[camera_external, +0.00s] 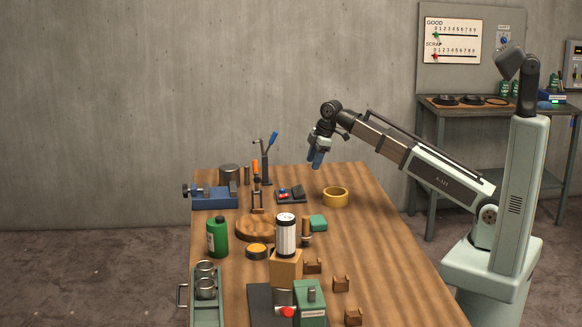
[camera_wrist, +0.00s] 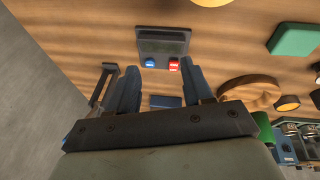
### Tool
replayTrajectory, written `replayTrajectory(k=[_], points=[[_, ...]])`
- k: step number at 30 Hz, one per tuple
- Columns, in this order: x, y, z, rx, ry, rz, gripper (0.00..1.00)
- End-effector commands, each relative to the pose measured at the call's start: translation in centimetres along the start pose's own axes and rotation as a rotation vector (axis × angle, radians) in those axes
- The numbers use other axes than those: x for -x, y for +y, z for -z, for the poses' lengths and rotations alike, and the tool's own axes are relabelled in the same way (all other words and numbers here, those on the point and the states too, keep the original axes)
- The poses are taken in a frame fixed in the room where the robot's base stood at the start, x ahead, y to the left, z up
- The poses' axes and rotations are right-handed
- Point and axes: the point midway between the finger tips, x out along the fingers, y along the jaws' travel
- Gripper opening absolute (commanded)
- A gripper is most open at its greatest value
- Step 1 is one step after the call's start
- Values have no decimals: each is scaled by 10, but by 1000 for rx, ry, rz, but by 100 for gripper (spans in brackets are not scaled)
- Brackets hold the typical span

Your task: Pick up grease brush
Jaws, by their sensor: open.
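I cannot tell for certain which thing is the grease brush. A slim blue-tipped tool (camera_external: 272,139) leans up from a dark stand (camera_external: 265,170) at the far end of the table, and an orange-topped piece (camera_external: 255,166) is beside it. A short upright brown-handled piece (camera_external: 306,229) stands near the table's middle. My gripper (camera_external: 316,162) is open and empty, with blue fingers pointing down, above the far end and right of the stand. In the wrist view its fingers (camera_wrist: 158,68) are spread, with a dark upright piece (camera_wrist: 101,86) left of them.
A button box (camera_external: 291,194), also in the wrist view (camera_wrist: 163,42), lies near a yellow ring (camera_external: 335,197).

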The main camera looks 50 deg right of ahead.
Motion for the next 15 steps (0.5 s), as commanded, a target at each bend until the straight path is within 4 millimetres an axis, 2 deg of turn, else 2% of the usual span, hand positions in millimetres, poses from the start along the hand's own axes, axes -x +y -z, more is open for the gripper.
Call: replayTrajectory(k=[1, 6, 15], points=[[1, -16, 18, 9, 9, 6, 50], [6, -67, 68, 14, 35, 26, 50], [19, -167, 143, 24, 77, 70, 50]])
